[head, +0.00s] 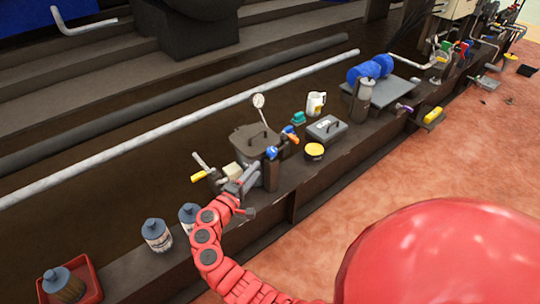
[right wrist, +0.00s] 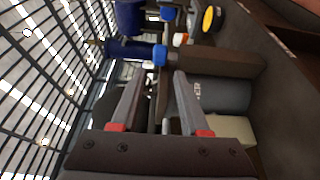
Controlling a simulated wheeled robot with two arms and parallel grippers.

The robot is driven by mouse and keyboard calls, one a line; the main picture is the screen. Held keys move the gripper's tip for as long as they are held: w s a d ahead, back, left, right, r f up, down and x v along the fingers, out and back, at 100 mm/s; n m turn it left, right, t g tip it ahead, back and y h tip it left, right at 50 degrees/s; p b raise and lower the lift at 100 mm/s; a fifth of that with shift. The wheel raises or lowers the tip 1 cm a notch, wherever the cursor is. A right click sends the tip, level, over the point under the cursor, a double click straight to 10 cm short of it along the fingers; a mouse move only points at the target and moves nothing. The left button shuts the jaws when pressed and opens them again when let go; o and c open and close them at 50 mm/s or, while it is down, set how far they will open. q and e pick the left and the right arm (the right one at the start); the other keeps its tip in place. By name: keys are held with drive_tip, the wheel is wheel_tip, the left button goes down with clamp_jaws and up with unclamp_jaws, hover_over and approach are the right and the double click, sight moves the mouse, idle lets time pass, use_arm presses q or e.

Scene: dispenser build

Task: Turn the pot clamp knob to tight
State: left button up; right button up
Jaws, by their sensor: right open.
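A dark grey lidded pot (head: 254,141) stands on the dark bench in the head view. In front of it is a dark upright block (head: 270,174) with a blue knob (head: 271,152) at its top. In the right wrist view a blue knob (right wrist: 160,56) sits at the end of a dark block (right wrist: 212,63), just beyond the fingertips. I cannot tell for sure which part is the clamp knob. My right gripper (head: 242,180) is beside the pot, left of the block. In the right wrist view its fingers (right wrist: 157,74) are apart, with nothing visibly gripped. My left gripper is out of view.
A yellow-handled part (head: 199,176) and a cream block (head: 232,170) are close to the gripper. Grey-capped bottles (head: 157,234) stand left along the bench, and a red tray (head: 92,282) beyond them. A black-and-yellow tub (head: 314,152) and grey box (head: 327,129) are to the right.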

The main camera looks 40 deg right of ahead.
sight(269, 155)
drive_tip(key=b+x, duration=0.2)
drive_tip(key=x, duration=0.9)
drive_tip(key=shift+w+d, duration=0.15)
clamp_jaws()
